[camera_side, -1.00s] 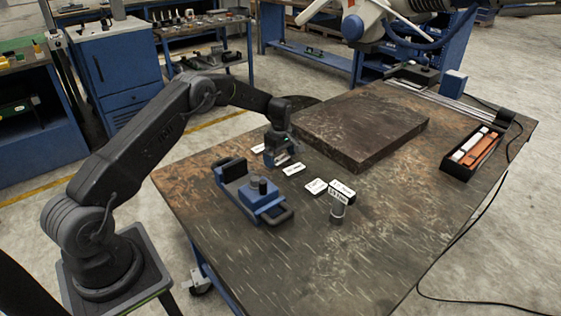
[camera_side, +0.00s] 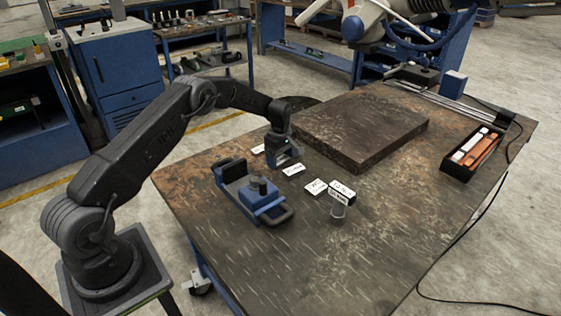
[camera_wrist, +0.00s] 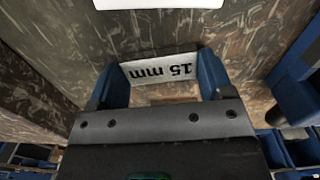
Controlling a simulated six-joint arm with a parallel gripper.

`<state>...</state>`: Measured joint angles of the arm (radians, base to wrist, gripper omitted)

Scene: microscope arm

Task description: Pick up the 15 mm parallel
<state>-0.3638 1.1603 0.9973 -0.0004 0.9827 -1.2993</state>
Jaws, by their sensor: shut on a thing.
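My gripper (camera_side: 287,164) is low over the table, left of the dark plate, with its blue fingers pointing down. In the wrist view, a white-faced piece marked "15 mm", the 15 mm parallel (camera_wrist: 165,69), lies between the two blue fingers (camera_wrist: 165,88), its text upside down. The jaws are shut on it. In the side view the parallel is small and mostly hidden between the fingers, so I cannot tell how far it is above the table.
A dark plate (camera_side: 362,124) lies behind my gripper. A blue fixture with black handles (camera_side: 247,199) is in front-left. White labelled pieces (camera_side: 293,170) (camera_side: 316,187) and a small cylinder (camera_side: 338,209) are nearby. A black tray (camera_side: 473,155) is at right. The front table is clear.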

